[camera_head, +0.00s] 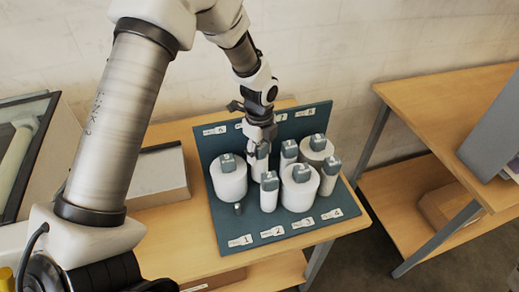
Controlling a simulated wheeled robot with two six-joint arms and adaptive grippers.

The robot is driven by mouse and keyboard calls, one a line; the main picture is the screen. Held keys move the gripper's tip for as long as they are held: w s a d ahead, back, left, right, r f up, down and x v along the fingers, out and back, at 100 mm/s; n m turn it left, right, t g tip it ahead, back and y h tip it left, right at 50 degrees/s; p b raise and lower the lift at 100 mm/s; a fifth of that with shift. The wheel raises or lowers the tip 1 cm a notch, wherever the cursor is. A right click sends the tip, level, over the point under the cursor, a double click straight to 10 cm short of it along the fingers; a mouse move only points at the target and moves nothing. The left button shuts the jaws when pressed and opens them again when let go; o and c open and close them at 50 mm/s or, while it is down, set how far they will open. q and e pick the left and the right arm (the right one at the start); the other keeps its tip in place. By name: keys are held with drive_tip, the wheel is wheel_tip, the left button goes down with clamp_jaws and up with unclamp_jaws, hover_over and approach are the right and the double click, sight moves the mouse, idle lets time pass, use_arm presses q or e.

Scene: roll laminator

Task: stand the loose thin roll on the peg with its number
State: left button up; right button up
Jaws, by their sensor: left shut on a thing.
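My left gripper (261,138) points down over the back part of the blue peg board (220,228) and is shut on a thin white roll (259,166). The roll is upright, among the other rolls; I cannot tell whether its foot touches the board. Its number is not readable here. A bare dark peg (238,209) stands at the front left of the board, behind the label 1 (240,241). Labels 2, 3 and 4 run to the right along the front edge. My right gripper is not in view.
Thick rolls (229,184) (299,194) and thin rolls (269,197) (330,181) with grey numbered caps stand close around the held roll. A grey box (160,177) lies left of the board. A second wooden table (450,110) is at the right.

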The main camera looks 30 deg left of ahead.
sight(260, 144)
use_arm(q)
drive_tip(key=shift+f+b, duration=0.35)
drive_tip(key=shift+f, duration=0.95)
drive_tip(key=o, duration=1.4)
drive_tip(key=shift+c, duration=0.2)
wheel_tip(260, 144, up, 8)
drive_tip(key=p, duration=0.7)
drive_tip(key=shift+r, duration=0.1)
